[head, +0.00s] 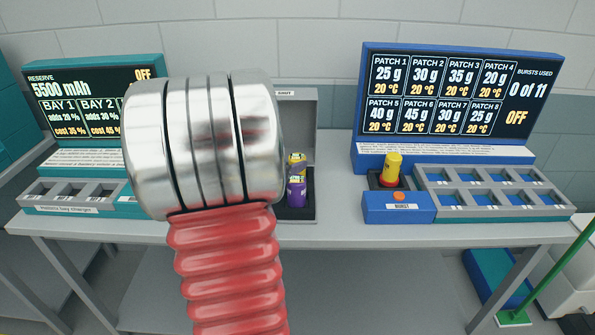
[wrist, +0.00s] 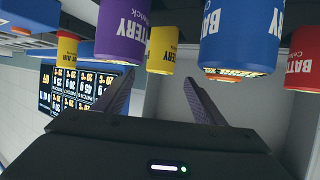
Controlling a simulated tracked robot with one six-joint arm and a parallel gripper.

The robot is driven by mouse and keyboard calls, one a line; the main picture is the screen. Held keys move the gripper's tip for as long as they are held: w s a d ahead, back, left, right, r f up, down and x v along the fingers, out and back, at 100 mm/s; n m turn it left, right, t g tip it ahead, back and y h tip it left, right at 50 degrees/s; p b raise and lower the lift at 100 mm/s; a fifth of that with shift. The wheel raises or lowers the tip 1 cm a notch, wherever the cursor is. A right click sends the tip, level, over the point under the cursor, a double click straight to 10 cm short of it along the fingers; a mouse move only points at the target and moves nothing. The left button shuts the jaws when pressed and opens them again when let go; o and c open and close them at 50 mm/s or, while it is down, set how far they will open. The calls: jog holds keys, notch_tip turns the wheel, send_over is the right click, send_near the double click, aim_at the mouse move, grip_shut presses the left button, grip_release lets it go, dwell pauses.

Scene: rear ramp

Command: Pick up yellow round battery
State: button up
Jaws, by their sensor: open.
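A yellow round battery (wrist: 162,52) shows in the wrist view, partly hidden behind a purple battery (wrist: 122,32). In the head view a yellow battery (head: 296,160) stands behind the purple one in a grey case (head: 310,125). My gripper (wrist: 160,78) is open in the wrist view, its fingers apart on either side of the first yellow battery's lower end. Nothing shows clasped. In the head view my arm hides the gripper and part of the case.
A teal station with a grey slotted tray (head: 80,192) is at left. Bare table shows in front of the case.

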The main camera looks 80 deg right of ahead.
aim_at(295, 159)
jog(key=shift+x, duration=2.6)
jog(key=shift+c, duration=0.5)
jog(key=shift+f, duration=0.1)
grip_shut()
